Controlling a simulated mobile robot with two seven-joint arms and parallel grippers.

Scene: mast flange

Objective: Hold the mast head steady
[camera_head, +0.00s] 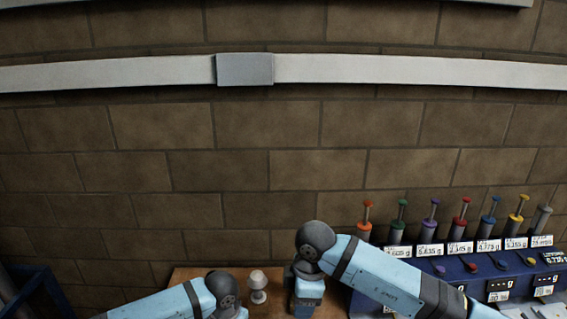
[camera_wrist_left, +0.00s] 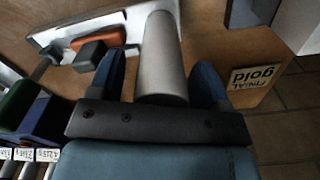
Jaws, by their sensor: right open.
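A thick grey cylinder, which looks like the mast (camera_wrist_left: 163,60), stands between the two blue fingers of my left gripper (camera_wrist_left: 160,72) in the left wrist view. A gap shows beside the fingers, so they look open around it. In the head view, a pale knob-shaped piece (camera_head: 258,284) stands above the wooden board between my two arms; I cannot tell if it is the mast head. My right gripper (camera_head: 307,304) is open and points down just right of this knob, apart from it. Its fingertips are cut off by the bottom edge. My left gripper's fingers are hidden in the head view.
A wooden board (camera_head: 190,275) lies below. In the left wrist view, a pale plate (camera_wrist_left: 98,28) carries an orange piece (camera_wrist_left: 99,38) and a dark grey block (camera_wrist_left: 90,56); a "FINIAL gold" label (camera_wrist_left: 256,77) lies right. A blue rack (camera_head: 395,253) with several coloured plungers stands at right.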

